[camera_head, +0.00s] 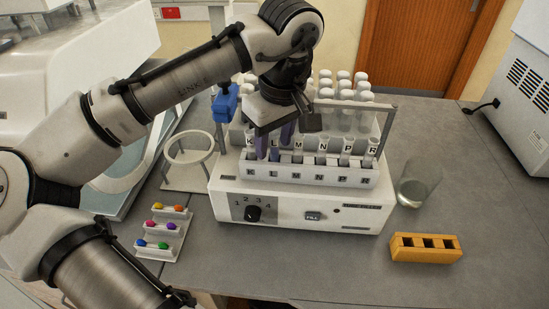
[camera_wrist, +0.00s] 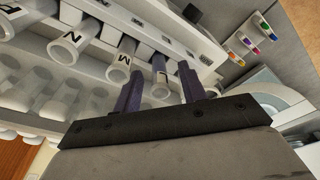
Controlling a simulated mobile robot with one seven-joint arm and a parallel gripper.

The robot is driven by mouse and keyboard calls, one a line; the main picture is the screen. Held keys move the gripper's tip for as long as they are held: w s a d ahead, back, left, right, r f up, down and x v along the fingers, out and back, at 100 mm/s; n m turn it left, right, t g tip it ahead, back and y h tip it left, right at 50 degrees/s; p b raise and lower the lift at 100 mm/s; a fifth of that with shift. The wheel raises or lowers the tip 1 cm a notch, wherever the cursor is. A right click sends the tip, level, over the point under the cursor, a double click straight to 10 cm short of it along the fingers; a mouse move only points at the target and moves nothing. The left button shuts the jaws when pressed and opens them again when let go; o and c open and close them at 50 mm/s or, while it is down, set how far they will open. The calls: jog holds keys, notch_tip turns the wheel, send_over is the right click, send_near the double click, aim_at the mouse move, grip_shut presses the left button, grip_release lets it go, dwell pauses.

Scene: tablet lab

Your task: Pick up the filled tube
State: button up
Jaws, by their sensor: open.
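Several lettered tubes stand in the front row of a white filling machine (camera_head: 300,205). The tube marked L (camera_head: 275,156) looks dark blue inside; the tubes marked M (camera_head: 297,150), N (camera_head: 321,153), P and R look clear. My gripper (camera_head: 275,140) has its two purple fingers spread at the L tube, one on each side. In the wrist view the fingers (camera_wrist: 158,92) are open with the L tube (camera_wrist: 160,75) between them, and I cannot tell whether they touch it.
White-capped tubes (camera_head: 363,97) stand behind the front row, under a grey bar. An orange block with square holes (camera_head: 426,248) and a glass beaker (camera_head: 415,186) stand to the right. A white ring stand (camera_head: 188,158) and a rack of coloured pieces (camera_head: 163,233) are to the left.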

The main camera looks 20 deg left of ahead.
grip_shut()
